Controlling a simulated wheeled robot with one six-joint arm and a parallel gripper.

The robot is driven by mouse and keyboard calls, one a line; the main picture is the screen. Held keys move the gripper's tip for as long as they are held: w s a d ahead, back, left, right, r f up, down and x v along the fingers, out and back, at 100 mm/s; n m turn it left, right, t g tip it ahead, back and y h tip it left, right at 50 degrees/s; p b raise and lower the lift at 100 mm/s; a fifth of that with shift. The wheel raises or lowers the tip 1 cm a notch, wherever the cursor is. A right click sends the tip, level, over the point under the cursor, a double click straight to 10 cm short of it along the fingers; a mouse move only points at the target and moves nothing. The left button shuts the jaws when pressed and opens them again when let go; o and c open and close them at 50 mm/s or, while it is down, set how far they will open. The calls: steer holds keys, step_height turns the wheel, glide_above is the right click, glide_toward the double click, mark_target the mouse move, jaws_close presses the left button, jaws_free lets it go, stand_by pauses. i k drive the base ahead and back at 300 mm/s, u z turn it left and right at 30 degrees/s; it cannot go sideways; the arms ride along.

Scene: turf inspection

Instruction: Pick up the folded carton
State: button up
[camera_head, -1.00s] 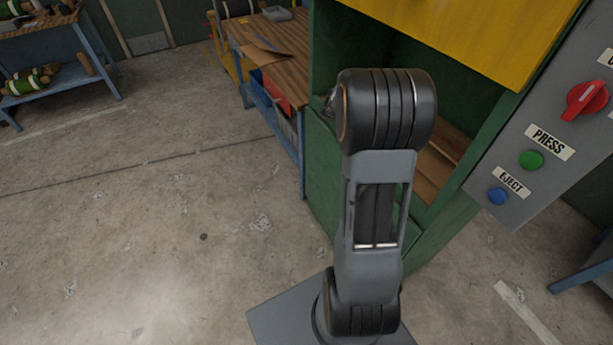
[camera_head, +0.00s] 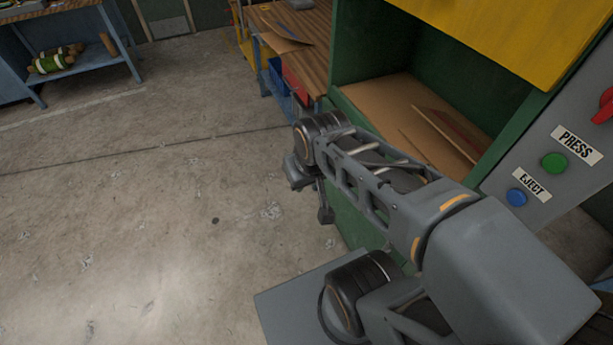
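A flat brown piece that looks like a folded carton (camera_head: 453,132) lies inside the open chamber of the green press (camera_head: 352,62), leaning or lying at a slant on the brown chamber floor. Another flat brown cardboard piece (camera_head: 284,31) lies on the wooden bench left of the press. I cannot tell which is the task's carton. My gripper (camera_head: 325,212) shows only in part, below my arm's far joint, left of the press and apart from both pieces. Its fingers are too small and hidden to tell whether they are open.
The press has a raised yellow front (camera_head: 490,35) and a grey control panel (camera_head: 548,195) with green and blue buttons. Coloured bins (camera_head: 277,78) sit under the bench. The concrete floor (camera_head: 150,190) is clear.

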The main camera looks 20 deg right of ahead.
mark_target(281, 45)
steer(key=u, duration=0.1)
steer(key=i, duration=3.15)
